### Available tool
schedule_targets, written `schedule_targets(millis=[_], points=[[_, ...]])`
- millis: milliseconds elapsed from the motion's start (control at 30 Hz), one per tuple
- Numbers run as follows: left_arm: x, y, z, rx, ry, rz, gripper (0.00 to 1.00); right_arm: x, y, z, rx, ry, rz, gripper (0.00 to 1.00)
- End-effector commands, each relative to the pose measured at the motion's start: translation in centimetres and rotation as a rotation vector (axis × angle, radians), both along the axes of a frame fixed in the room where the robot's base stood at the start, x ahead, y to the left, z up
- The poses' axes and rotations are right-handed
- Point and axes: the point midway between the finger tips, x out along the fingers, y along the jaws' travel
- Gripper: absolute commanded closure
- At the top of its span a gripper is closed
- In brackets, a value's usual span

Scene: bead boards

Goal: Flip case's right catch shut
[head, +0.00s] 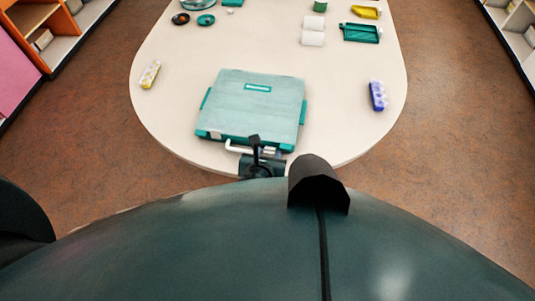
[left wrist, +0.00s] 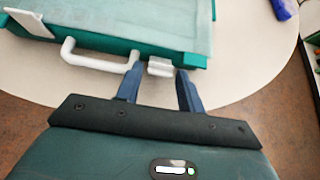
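A teal case (head: 250,100) lies closed and flat near the front edge of the pale table, and its front fills the top of the left wrist view (left wrist: 110,20). Its white handle (left wrist: 90,57) sticks out from the front. The right catch (left wrist: 160,67) is a small grey-white block just right of the handle, jutting from the front side. The left catch (left wrist: 28,22) is a white plate at the left. My left gripper (left wrist: 158,76) is open, with its two blue fingertips on either side of the right catch. In the head view the gripper (head: 256,148) partly covers the case front. My right gripper is out of view.
A yellow-white block (head: 150,74) lies left of the case and a blue one (head: 377,95) to the right.

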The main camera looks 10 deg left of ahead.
Motion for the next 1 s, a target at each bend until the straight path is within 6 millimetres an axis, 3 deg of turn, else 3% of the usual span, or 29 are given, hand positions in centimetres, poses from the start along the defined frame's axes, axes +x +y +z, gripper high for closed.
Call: schedule_targets(millis=[267,700,1000], points=[[-0.8,0.0,0.6,-0.001,-0.001,-0.002,0.62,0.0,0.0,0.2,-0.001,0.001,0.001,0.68],[-8.1,0.4,5.7,-0.002,0.0,-0.002,0.62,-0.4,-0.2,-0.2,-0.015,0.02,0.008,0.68],[-10.6,0.6,7.6,-0.001,0.0,-0.001,0.62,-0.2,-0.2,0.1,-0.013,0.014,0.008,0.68]])
